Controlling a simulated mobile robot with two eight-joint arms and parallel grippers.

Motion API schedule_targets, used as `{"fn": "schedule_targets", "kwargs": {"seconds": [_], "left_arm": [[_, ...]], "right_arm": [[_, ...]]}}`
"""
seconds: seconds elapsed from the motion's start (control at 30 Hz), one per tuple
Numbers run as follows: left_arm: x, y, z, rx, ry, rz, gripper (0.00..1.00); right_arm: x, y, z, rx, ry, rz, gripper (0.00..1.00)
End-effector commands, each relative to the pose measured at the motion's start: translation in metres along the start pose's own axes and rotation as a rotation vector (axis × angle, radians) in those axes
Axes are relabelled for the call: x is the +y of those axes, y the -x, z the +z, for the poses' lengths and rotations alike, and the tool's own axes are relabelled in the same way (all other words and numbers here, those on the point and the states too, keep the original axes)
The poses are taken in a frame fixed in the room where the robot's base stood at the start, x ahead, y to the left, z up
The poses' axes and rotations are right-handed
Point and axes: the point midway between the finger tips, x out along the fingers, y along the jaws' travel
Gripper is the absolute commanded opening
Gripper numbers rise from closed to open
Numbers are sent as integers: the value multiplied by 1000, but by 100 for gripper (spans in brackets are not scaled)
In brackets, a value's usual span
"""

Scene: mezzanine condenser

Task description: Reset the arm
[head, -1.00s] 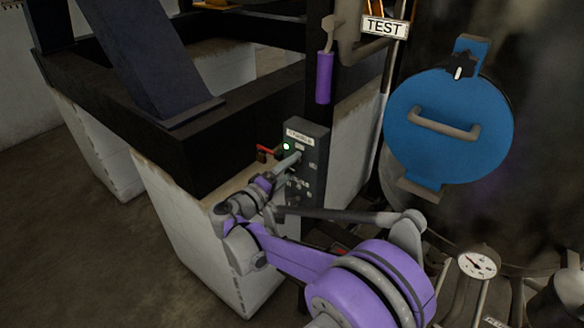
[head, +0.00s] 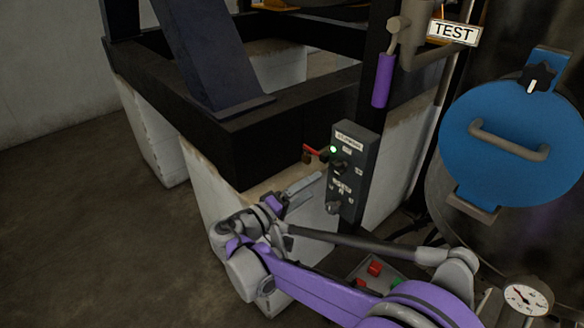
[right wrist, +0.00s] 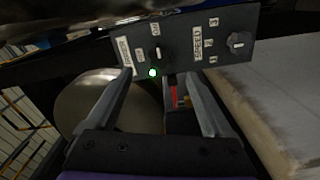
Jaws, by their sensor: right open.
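My right arm comes up from the bottom right in the head view, and its gripper (head: 303,187) is beside the left edge of a dark grey control panel (head: 371,165). The gripper is open and I see nothing between its fingers. In the right wrist view the two fingers (right wrist: 162,85) are spread apart, pointing at the panel (right wrist: 178,55). The panel has a lit green lamp (right wrist: 152,72), a dark switch and a speed knob (right wrist: 237,41). My left gripper is out of view.
A dark steel frame on white concrete blocks (head: 150,140) stands left of the panel. A red handle (head: 311,149) shows behind the panel. A purple-gripped lever (head: 383,80), blue hatch (head: 515,150) and gauge (head: 526,299) are to the right. Open floor lies left.

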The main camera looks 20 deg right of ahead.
Motion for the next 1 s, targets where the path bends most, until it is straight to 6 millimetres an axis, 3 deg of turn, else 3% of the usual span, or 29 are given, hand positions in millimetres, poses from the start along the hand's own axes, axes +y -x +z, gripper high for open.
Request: {"fn": "schedule_targets", "kwargs": {"seconds": [0.13,0.23,0.37,0.47,0.57,0.7,0.8,1.0], "left_arm": [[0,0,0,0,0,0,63],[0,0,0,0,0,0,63],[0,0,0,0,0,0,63],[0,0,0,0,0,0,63],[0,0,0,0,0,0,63],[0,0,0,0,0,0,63],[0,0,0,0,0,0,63],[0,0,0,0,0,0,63]], "right_arm": [[0,-1,2,-3,2,-9,86],[-4,-7,17,-20,14,-75,86],[-19,-16,62,-69,35,-281,86],[-38,-10,108,-106,29,-498,86],[-57,9,150,-130,-9,-712,86],[-82,50,197,-142,-115,-991,86],[-94,82,219,-141,-216,-1157,86],[-106,125,236,-125,-388,-1351,86]]}}
